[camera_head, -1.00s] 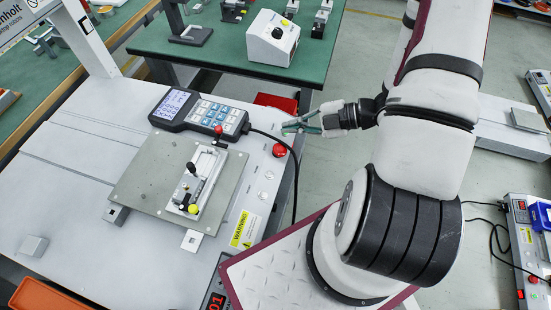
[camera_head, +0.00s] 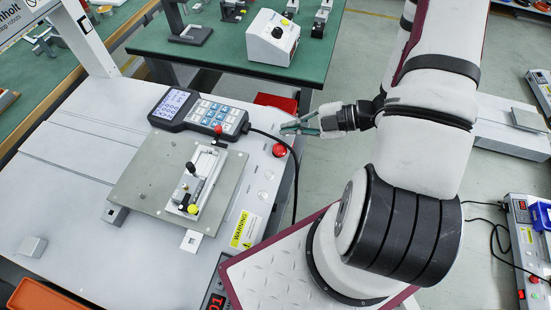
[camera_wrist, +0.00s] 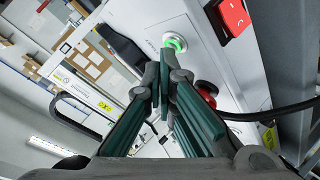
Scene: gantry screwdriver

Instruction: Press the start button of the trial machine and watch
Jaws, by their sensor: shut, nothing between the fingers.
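The start button appears to be the green-lit round button (camera_wrist: 175,43) on the machine's pale panel in the wrist view; no green button shows in the head view. My gripper (camera_wrist: 160,62) is shut and empty, with its dark green fingertips very close to this button. I cannot tell whether they touch it. In the head view my gripper (camera_head: 284,128) is at the right edge of the trial machine's white table (camera_head: 70,150). A red mushroom button (camera_head: 279,150) is just below the fingertips there, and it also shows in the wrist view (camera_wrist: 207,92).
A black cable (camera_head: 296,180) hangs from the handheld keypad unit (camera_head: 207,112) past the table edge. A metal plate with a fixture (camera_head: 145,180) lies on the table. A green workbench (camera_head: 215,62) stands behind.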

